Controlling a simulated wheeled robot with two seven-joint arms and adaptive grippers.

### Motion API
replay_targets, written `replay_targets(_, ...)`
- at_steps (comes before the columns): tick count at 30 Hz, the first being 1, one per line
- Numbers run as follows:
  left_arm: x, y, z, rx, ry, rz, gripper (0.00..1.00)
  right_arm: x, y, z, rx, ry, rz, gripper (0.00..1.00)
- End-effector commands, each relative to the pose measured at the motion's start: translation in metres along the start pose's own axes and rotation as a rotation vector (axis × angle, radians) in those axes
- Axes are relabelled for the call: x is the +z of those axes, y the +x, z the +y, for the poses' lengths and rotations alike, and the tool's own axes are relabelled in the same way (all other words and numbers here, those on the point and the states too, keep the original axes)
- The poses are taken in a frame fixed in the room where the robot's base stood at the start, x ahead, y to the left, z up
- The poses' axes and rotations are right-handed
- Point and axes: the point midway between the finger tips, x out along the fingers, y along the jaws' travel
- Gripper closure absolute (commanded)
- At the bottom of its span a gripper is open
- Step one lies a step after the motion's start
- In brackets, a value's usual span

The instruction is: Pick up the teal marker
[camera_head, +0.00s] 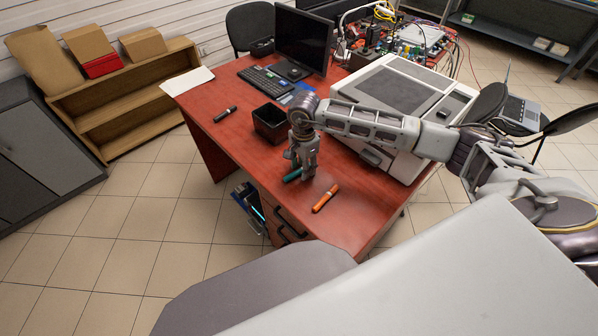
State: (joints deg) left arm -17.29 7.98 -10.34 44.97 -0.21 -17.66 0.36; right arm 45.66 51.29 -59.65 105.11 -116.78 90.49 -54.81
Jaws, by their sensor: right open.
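The teal marker (292,176) lies on the red-brown desk (345,222), near the desk's front edge. My right gripper (301,174) is over the marker, pointing down, with its fingers open. The fingers hide part of the marker, and I cannot tell whether they touch it. My right arm reaches in from the right across the desk. My left gripper is not in view.
An orange marker (325,198) lies just right of my right gripper. A black marker (225,114) lies farther left. A black open box (269,124) stands behind the gripper. A large white machine (404,102) stands under my right arm. A keyboard (264,82) and monitor (302,41) are at the back.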

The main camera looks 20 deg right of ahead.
Motion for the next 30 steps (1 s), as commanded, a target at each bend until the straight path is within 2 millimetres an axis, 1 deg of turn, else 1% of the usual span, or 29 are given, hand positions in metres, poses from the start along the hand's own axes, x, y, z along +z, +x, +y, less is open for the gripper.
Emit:
replay_targets(5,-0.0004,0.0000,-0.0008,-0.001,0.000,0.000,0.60,0.0000,-0.0002,0.0001,0.000,0.000,0.000,0.58)
replay_targets(6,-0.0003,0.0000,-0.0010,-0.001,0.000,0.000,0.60,0.0000,-0.0002,0.0000,0.000,0.000,0.000,0.59)
replay_targets(15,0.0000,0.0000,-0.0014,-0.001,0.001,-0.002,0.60,-0.0001,-0.0003,0.0001,0.000,0.000,0.000,0.96)
replay_targets(26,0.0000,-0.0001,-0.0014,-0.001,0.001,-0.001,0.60,-0.0001,-0.0008,0.0000,0.000,0.000,0.000,0.96)
replay_targets(30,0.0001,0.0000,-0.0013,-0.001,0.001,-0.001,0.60,0.0000,-0.0051,-0.0002,-0.001,0.000,0.000,0.96)
